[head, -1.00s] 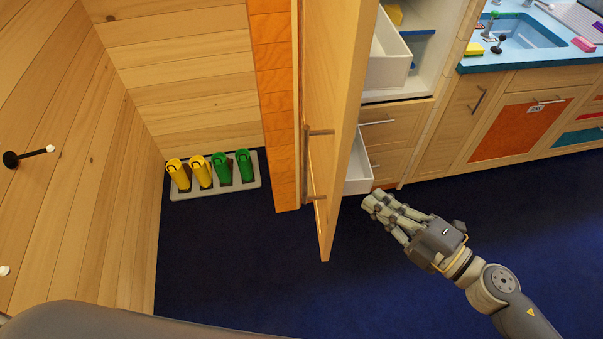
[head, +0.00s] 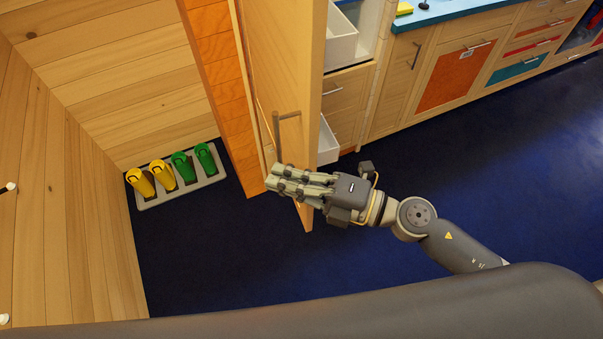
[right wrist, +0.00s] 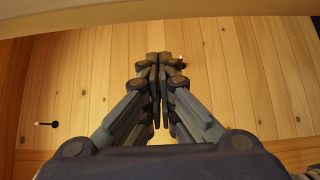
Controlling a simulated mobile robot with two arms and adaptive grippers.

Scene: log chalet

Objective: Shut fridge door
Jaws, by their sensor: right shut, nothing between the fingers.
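The fridge door (head: 290,70) is a tall wooden panel standing open in the head view, its edge towards me, with a metal bar handle (head: 277,130) on its left face. White drawers (head: 341,38) show behind it on the right. My right gripper (head: 270,178) is shut and empty. It lies across the lower end of the door in the head view, its fingertips pointing left and hiding part of the door near the handle's lower end. I cannot tell whether it touches the door. In the right wrist view the closed fingers (right wrist: 158,60) point towards a plank wall. My left gripper is out of view.
An orange tiled strip (head: 215,75) stands left of the door. Kitchen cabinets (head: 455,75) run to the right. The blue floor is open.

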